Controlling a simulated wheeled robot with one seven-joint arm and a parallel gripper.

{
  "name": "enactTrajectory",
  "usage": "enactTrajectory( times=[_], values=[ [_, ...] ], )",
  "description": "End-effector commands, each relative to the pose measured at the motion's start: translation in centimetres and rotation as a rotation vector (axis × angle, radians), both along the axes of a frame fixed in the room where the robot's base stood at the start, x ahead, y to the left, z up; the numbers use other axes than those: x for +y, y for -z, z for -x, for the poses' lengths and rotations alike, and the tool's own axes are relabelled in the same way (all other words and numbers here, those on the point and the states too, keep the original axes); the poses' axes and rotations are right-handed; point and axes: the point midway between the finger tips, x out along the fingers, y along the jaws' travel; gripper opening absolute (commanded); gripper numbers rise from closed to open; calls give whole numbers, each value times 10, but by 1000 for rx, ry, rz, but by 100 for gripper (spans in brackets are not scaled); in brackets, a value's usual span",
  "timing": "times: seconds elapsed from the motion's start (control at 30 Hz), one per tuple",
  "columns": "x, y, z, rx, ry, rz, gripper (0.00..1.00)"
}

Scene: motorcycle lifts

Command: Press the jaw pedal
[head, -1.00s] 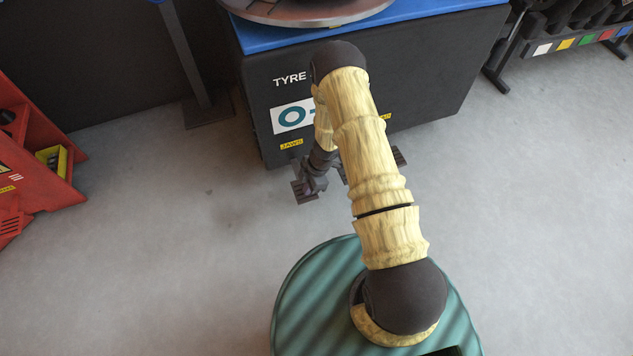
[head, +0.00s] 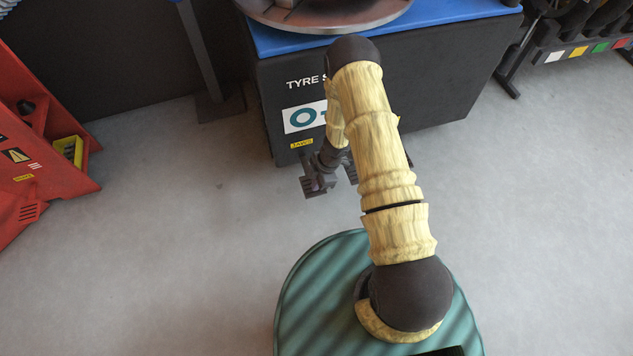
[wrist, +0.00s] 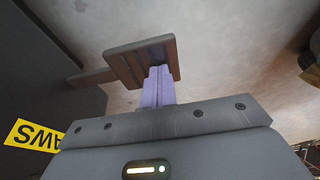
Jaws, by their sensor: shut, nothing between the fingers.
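The jaw pedal (head: 312,187) is a small dark pad low in front of the black tyre machine, below a yellow JAWS label (head: 301,143). My gripper (head: 322,173) is down at the pedal, partly hidden by my forearm. In the wrist view the brown pedal pad (wrist: 130,62) lies at the tips of my shut, empty purple fingers (wrist: 159,78). The fingers overlap the pad's right part; I cannot tell whether they touch it. The pedal's arm (wrist: 92,77) runs left towards the machine. The JAWS label also shows in the wrist view (wrist: 34,136).
The tyre machine (head: 430,75) has a blue top and a round turntable (head: 325,14). A second pedal (head: 350,172) shows beside my arm. A red stand (head: 45,150) is at left, a rack (head: 575,45) at upper right. The grey floor (head: 190,250) between is clear.

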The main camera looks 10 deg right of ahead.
Motion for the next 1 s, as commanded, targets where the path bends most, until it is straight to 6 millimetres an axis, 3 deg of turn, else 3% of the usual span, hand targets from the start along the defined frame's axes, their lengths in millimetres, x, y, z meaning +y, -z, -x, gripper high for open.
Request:
enactTrajectory(
  times=[0.03,0.2,0.5,1.0],
  values=[
    [-1,-14,0,-2,1,1,0],
    [-12,-48,5,-5,-1,1,0],
    [-28,-94,14,-5,-3,0,0],
    [-34,-99,15,-5,4,-1,0]
  ],
)
